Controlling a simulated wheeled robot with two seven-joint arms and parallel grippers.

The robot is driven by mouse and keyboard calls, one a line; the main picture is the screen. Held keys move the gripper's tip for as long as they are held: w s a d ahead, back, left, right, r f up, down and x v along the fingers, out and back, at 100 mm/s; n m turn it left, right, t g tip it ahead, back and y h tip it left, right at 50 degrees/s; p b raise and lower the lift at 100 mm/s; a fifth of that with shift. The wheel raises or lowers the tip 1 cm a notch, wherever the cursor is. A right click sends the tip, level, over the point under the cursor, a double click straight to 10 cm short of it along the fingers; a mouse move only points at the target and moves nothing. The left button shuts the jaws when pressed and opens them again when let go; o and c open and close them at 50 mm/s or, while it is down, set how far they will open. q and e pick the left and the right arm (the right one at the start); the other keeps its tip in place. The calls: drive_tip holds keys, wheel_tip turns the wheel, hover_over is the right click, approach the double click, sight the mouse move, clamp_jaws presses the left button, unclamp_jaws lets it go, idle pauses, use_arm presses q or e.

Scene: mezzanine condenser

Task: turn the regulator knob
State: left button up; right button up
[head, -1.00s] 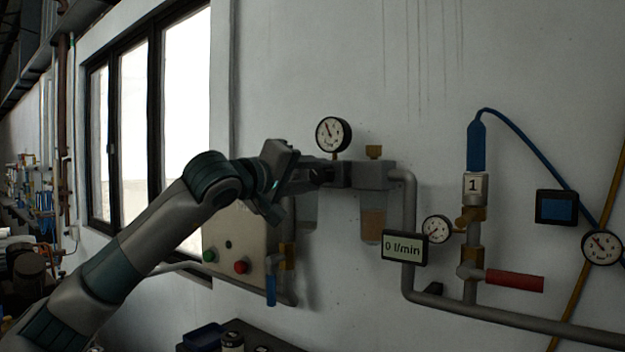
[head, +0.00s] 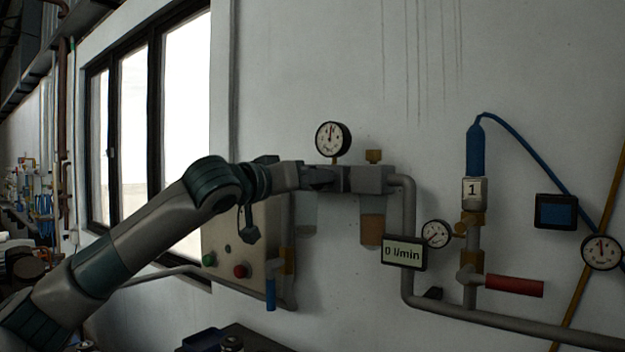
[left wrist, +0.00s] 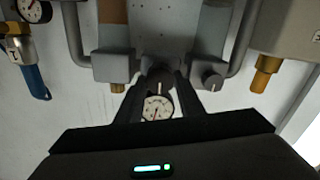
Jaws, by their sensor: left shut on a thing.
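The regulator (head: 368,179) is a grey block on the wall pipe, with a round white gauge (head: 333,139) above it; the gauge needle points nearly straight up. My left gripper (head: 326,179) is at the left part of this assembly and hides the knob in the head view. In the left wrist view the dark regulator knob (left wrist: 157,78) sits between the two fingers (left wrist: 157,90), which are shut on it. The gauge also shows in the left wrist view (left wrist: 157,107), just beyond the knob. My right gripper is in neither view.
The flow display (head: 404,251) reads 0 l/min. A red-handled valve (head: 514,286), a blue hose (head: 530,137) and another gauge (head: 602,252) are at right. A button box (head: 231,254) is below my arm.

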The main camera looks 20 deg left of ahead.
use_arm(q)
drive_tip(key=shift+f, duration=0.25)
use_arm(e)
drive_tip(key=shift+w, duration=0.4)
use_arm(q)
drive_tip(key=shift+d, duration=0.1)
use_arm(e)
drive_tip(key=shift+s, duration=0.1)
use_arm(q)
drive_tip(key=o, duration=0.8)
drive_tip(key=shift+o, duration=1.2)
drive_tip(key=shift+r, duration=0.15)
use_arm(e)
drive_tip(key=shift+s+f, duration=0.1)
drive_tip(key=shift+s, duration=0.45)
use_arm(q)
drive_tip(key=shift+s, duration=0.1)
